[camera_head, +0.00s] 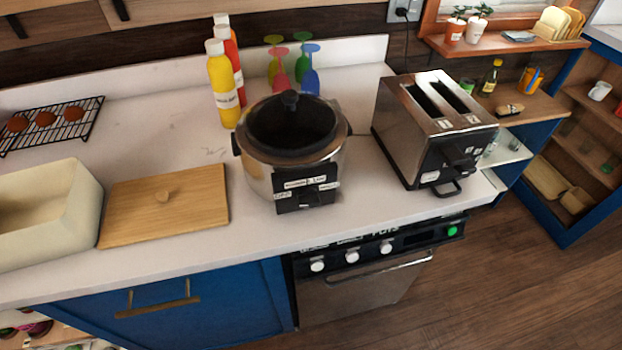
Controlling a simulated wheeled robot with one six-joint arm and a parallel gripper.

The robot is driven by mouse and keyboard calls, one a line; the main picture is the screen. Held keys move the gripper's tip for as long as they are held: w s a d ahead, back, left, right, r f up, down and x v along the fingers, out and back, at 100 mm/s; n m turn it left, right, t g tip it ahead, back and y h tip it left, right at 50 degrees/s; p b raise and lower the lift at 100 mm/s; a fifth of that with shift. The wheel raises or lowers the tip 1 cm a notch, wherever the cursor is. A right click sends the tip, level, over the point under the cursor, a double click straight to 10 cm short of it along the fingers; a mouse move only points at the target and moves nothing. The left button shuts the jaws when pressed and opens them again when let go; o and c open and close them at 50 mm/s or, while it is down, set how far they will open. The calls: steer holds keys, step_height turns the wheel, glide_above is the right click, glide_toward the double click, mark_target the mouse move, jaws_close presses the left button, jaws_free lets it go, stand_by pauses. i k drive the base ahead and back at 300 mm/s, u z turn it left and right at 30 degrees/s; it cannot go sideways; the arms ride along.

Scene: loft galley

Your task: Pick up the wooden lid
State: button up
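The wooden lid (140,213) is a flat, light-brown rectangular board with a small round knob (166,195) near its middle. It lies on the white counter at the left, knob up. Its left edge is beside a cream, open-topped box (88,207), touching it or very close to it. My gripper is not in view.
A slow cooker (258,183) stands right of the lid, and a steel toaster (400,142) stands further right. Sauce bottles (222,85) and coloured glasses (302,65) are behind. A wire rack (85,128) with round brown items is at the back left. Counter between rack and bottles is clear.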

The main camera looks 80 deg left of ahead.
mark_target(180, 202)
steer(key=i, duration=0.65)
steer(key=u, duration=3.75)
steer(key=i, duration=0.5)
steer(key=z, duration=0.05)
